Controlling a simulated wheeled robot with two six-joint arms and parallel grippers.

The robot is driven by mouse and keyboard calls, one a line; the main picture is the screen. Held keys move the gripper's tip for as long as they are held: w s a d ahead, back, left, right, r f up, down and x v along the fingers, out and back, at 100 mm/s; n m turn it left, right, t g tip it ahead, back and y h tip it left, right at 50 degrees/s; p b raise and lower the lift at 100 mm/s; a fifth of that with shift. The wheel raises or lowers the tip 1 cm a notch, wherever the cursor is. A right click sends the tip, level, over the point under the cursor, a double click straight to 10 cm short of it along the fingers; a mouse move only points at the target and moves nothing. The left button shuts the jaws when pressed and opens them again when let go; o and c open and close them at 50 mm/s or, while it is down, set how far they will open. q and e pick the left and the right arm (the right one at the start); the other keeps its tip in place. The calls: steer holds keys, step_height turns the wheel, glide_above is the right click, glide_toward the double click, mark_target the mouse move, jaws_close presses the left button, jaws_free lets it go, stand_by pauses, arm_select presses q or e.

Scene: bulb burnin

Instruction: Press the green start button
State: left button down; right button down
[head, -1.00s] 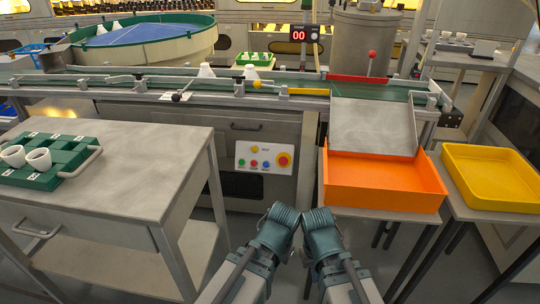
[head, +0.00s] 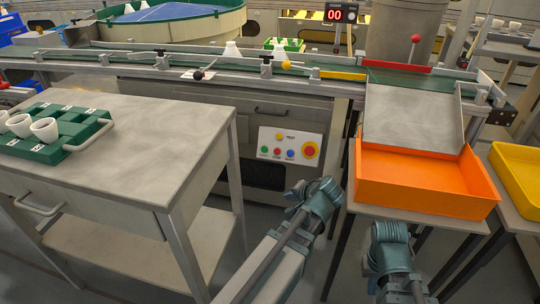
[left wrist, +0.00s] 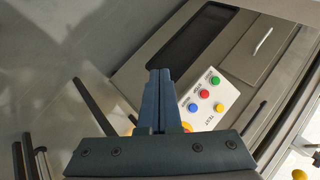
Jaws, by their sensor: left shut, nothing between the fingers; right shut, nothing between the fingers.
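The green start button (head: 264,149) is the leftmost button in the lower row of a white control panel (head: 268,134) on the front of the grey machine. Red (head: 277,151) and blue (head: 290,154) buttons sit beside it. In the left wrist view the green button (left wrist: 214,80) is at the panel's upper end, clear of the fingers. My left gripper (head: 327,188) is shut and empty, below and right of the panel in the head view, apart from the buttons. My right gripper (head: 388,234) is shut and empty, below the orange bin.
A yellow button (head: 282,137) and a large red stop knob (head: 310,150) share the panel; the fingers partly cover the knob in the wrist view. The orange bin (head: 420,200) stands right of the panel, a grey table (head: 150,125) left. Open floor lies between.

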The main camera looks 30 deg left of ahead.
mark_target(265, 151)
arm_select(q)
steer(key=w+a+r+m+t+y+b, duration=0.1)
steer(key=w+a+r+t+y+b, duration=0.1)
steer(key=a, duration=0.6)
steer(key=w+a+r+m+t+y+b, duration=0.1)
steer(key=w+a+r+t+y+b, duration=0.1)
steer(key=w+a, duration=0.4)
steer(key=shift+a+r+y+b, duration=0.65)
steer(key=shift+a+y+b, duration=0.25)
steer(key=shift+y+b, duration=0.1)
steer(key=w+f+b, duration=0.1)
steer(key=w, duration=0.1)
steer(key=w+a+f+b, duration=0.1)
steer(key=w, duration=0.1)
steer(key=w+f+b, duration=0.2)
steer(key=shift+w+a, duration=0.25)
steer(key=shift+a, duration=0.05)
steer(key=shift+w+a+f, duration=0.1)
steer(key=shift+w+f, duration=0.1)
steer(key=shift+w, duration=0.25)
steer(key=shift+w+f, duration=0.1)
steer(key=shift+w+a+f+b, duration=0.1)
steer(key=shift+w+b, duration=0.15)
steer(key=shift+b, duration=0.1)
